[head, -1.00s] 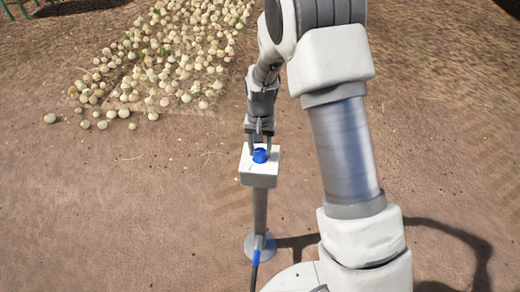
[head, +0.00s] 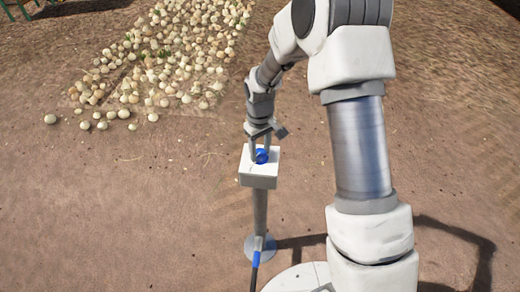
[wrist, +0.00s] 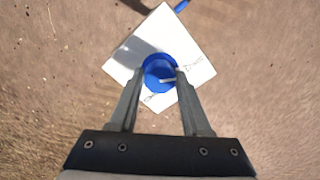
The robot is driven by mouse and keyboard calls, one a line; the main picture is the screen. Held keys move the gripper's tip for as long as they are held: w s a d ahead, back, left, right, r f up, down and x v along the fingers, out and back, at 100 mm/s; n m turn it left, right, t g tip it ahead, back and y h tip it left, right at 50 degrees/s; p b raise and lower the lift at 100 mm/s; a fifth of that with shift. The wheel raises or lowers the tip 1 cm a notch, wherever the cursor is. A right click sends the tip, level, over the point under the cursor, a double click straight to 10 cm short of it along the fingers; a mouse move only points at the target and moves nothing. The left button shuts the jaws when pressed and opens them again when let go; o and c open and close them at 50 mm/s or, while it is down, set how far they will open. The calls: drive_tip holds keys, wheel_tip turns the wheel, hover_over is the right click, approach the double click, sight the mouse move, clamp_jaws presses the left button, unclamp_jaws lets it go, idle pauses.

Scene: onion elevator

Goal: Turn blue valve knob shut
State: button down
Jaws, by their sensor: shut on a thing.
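The blue valve knob (head: 261,156) sits on top of a white box (head: 258,181) on a grey post. In the wrist view the round knob (wrist: 158,70) has a white pointer line, and the white box top (wrist: 150,32) carries small dark lettering too blurred to read surely. My gripper (head: 260,152) reaches down from above. Its two fingers (wrist: 160,82) are shut on the knob, one on each side. The fingers hide part of the knob's sides and part of the box top.
The post (head: 260,212) stands on a round grey foot with a blue-ended hose (head: 256,258) beside it. A large spread of onions (head: 165,60) lies on the ground at the upper left. Bare soil around the post is clear.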

drive_tip(key=shift+n, duration=0.3)
drive_tip(key=shift+c, duration=1.8)
unclamp_jaws()
wheel_tip(320, 180, up, 18)
drive_tip(key=p, duration=0.2)
drive_tip(key=shift+f, duration=0.25)
drive_tip(key=shift+r, duration=0.1)
wheel_tip(320, 180, up, 6)
drive_tip(key=m+t+p, duration=0.1)
hover_over(260, 153)
drive_tip(key=s+d, duration=0.2)
drive_tip(key=s, duration=0.1)
drive_tip(key=s+d+r+m+t+p, duration=0.1)
drive_tip(key=s+d+r+m+t, duration=0.1)
drive_tip(key=s+d+r, duration=0.35)
drive_tip(key=s+d+r+m+t+p, duration=0.1)
drive_tip(key=s+r+m, duration=0.1)
drive_tip(key=s, duration=0.6)
drive_tip(key=s+d+r+m+t+p, duration=0.1)
drive_tip(key=s+r+m, duration=0.1)
drive_tip(key=s, duration=0.5)
drive_tip(key=shift+s+d+r+t, duration=0.2)
drive_tip(key=shift+s+r+t, duration=0.15)
drive_tip(key=shift+r, duration=0.3)
